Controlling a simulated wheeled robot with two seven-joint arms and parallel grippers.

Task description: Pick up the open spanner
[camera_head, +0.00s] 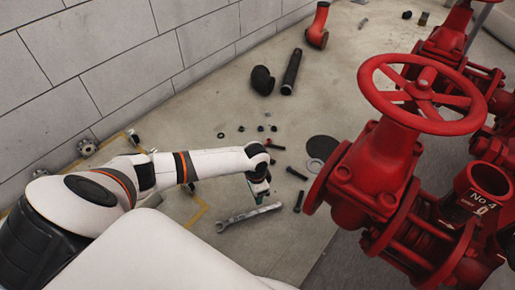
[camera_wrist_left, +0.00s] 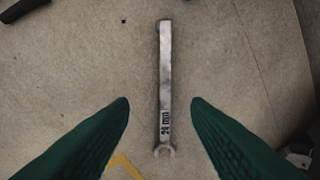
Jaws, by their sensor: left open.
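The open spanner (camera_head: 250,217) is a silver wrench lying flat on the floor, just below my left gripper (camera_head: 260,190) in the head view. In the left wrist view the spanner (camera_wrist_left: 165,85) stands upright in the picture, its open jaw at the lower end and dark markings near it. The green fingers of my left gripper (camera_wrist_left: 160,104) are open, one on each side of the spanner's lower part, with clear gaps. The gripper is empty and appears to be above the spanner. My right gripper is not in view.
A red valve with a handwheel (camera_head: 422,95) and flanged pipes fill the right side. Bolts (camera_head: 297,173), small nuts, a dark disc (camera_head: 322,147) and black pipe pieces (camera_head: 291,72) lie on the floor. A grey block wall (camera_head: 110,65) runs along the left.

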